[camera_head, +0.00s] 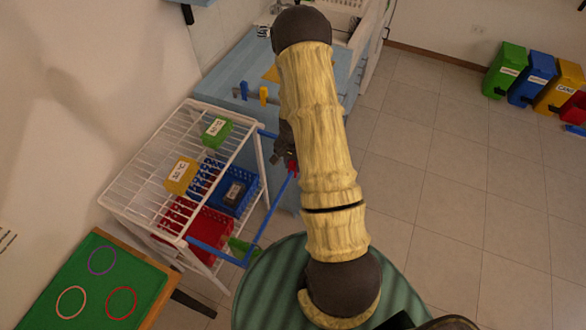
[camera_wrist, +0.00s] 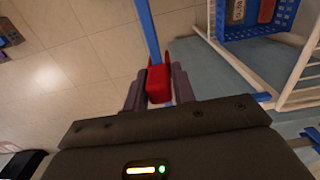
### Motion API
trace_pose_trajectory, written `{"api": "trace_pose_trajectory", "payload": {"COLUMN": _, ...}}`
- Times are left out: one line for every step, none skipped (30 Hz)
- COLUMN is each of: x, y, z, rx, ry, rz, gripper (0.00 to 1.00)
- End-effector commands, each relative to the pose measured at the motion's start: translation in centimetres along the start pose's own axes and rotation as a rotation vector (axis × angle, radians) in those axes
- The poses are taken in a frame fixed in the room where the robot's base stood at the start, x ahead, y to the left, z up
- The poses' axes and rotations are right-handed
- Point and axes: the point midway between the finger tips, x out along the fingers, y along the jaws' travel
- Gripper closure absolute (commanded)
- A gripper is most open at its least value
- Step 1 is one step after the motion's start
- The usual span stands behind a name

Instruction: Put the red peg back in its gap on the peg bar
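The red peg (camera_wrist: 158,84) is between the two fingers of my gripper (camera_wrist: 159,92) in the wrist view, with both fingers against its sides. In the head view a bit of red (camera_head: 292,164) shows at my gripper (camera_head: 285,158), left of my arm; the arm hides much of it. A blue peg (camera_head: 244,91) and a yellow peg (camera_head: 263,96) stand upright on the blue counter at the back. The peg bar and its gap are too small or hidden to make out clearly.
A white wire rack (camera_head: 150,165) with green and yellow boxes stands left of my gripper. Its blue rail (camera_head: 272,218) passes close to the gripper, and a blue bar (camera_wrist: 148,30) runs behind the peg in the wrist view. A green round stool (camera_head: 262,290) is in front.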

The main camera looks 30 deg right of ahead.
Motion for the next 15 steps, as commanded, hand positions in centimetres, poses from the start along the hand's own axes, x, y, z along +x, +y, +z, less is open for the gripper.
{"api": "trace_pose_trajectory", "payload": {"x": 0.0, "y": 0.0, "z": 0.0, "rx": 0.0, "ry": 0.0, "rz": 0.0, "gripper": 0.87}}
{"api": "trace_pose_trajectory", "payload": {"x": 0.0, "y": 0.0, "z": 0.0, "rx": 0.0, "ry": 0.0, "rz": 0.0, "gripper": 0.87}}
{"api": "trace_pose_trajectory", "payload": {"x": 0.0, "y": 0.0, "z": 0.0, "rx": 0.0, "ry": 0.0, "rz": 0.0, "gripper": 0.87}}
{"api": "trace_pose_trajectory", "payload": {"x": 0.0, "y": 0.0, "z": 0.0, "rx": 0.0, "ry": 0.0, "rz": 0.0, "gripper": 0.87}}
{"api": "trace_pose_trajectory", "payload": {"x": -0.1, "y": 0.0, "z": 0.0, "rx": 0.0, "ry": 0.0, "rz": 0.0, "gripper": 0.87}}
{"api": "trace_pose_trajectory", "payload": {"x": -0.2, "y": 0.0, "z": 0.0, "rx": 0.0, "ry": 0.0, "rz": 0.0, "gripper": 0.87}}
{"api": "trace_pose_trajectory", "payload": {"x": -0.3, "y": 0.0, "z": 0.0, "rx": 0.0, "ry": 0.0, "rz": 0.0, "gripper": 0.87}}
{"api": "trace_pose_trajectory", "payload": {"x": -0.4, "y": 0.0, "z": 0.0, "rx": 0.0, "ry": 0.0, "rz": 0.0, "gripper": 0.87}}
{"api": "trace_pose_trajectory", "payload": {"x": -0.6, "y": 0.0, "z": 0.0, "rx": 0.0, "ry": 0.001, "rz": 0.0, "gripper": 0.87}}
{"api": "trace_pose_trajectory", "payload": {"x": -0.8, "y": 0.0, "z": 0.0, "rx": 0.0, "ry": 0.001, "rz": 0.0, "gripper": 0.87}}
{"api": "trace_pose_trajectory", "payload": {"x": -1.0, "y": 0.0, "z": 0.0, "rx": 0.0, "ry": 0.001, "rz": 0.0, "gripper": 0.87}}
{"api": "trace_pose_trajectory", "payload": {"x": -1.2, "y": 0.0, "z": 0.0, "rx": 0.0, "ry": 0.001, "rz": -0.001, "gripper": 0.87}}
{"api": "trace_pose_trajectory", "payload": {"x": -1.3, "y": 0.0, "z": 0.0, "rx": 0.0, "ry": 0.001, "rz": -0.001, "gripper": 0.87}}
{"api": "trace_pose_trajectory", "payload": {"x": -1.5, "y": 0.0, "z": 0.0, "rx": 0.0, "ry": 0.001, "rz": -0.001, "gripper": 0.87}}
{"api": "trace_pose_trajectory", "payload": {"x": -1.7, "y": 0.0, "z": 0.0, "rx": 0.0, "ry": 0.001, "rz": -0.001, "gripper": 0.87}}
